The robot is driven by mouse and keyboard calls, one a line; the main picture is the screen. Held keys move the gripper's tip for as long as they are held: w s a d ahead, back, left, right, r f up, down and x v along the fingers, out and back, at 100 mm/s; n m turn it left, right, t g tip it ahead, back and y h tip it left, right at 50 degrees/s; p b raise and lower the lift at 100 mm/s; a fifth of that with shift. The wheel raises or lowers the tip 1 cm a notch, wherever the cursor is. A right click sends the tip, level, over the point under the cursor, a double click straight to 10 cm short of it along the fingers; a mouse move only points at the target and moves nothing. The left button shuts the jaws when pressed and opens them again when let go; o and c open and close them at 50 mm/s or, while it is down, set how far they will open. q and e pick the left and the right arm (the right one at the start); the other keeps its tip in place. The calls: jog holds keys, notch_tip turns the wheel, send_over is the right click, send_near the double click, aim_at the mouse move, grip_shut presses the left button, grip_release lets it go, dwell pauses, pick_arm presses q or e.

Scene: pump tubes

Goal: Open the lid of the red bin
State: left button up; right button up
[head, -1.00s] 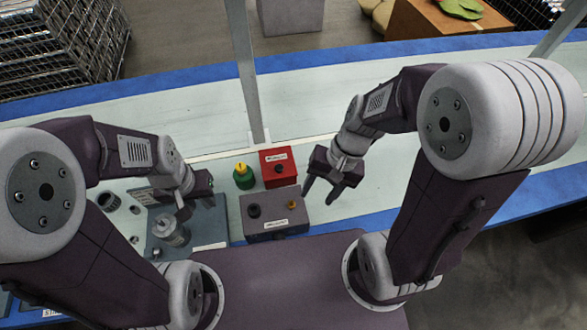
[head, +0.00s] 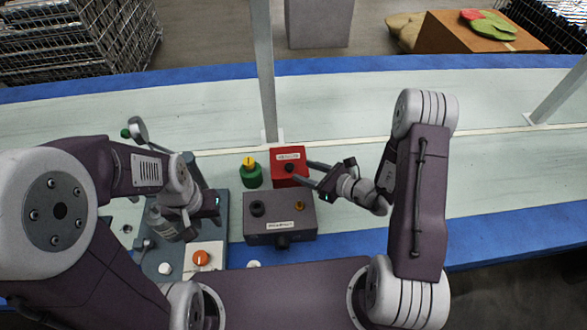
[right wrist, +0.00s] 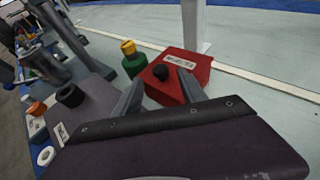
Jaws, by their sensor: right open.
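The red bin (head: 283,154) is a small red box with a white label and a black knob (head: 289,168) on its top. Its lid looks closed. My right gripper (head: 307,173) is open at the bin's right side, fingers pointing left toward the knob. In the right wrist view the red bin (right wrist: 197,64) lies just beyond the two spread fingers (right wrist: 160,94), with the black knob (right wrist: 160,72) between and beyond them. Whether they touch it I cannot tell. My left gripper (head: 196,212) is over the grey device at the left; its fingertips are unclear.
A green pot with a yellow top (head: 251,173) stands close left of the bin. A grey box (head: 279,216) with a black and an orange knob sits in front. A metal post (head: 265,80) rises behind the bin. The pale table is clear to the right.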

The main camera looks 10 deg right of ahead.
aim_at(290, 166)
jog(key=x, duration=0.6)
grip_shut()
dwell(1.2)
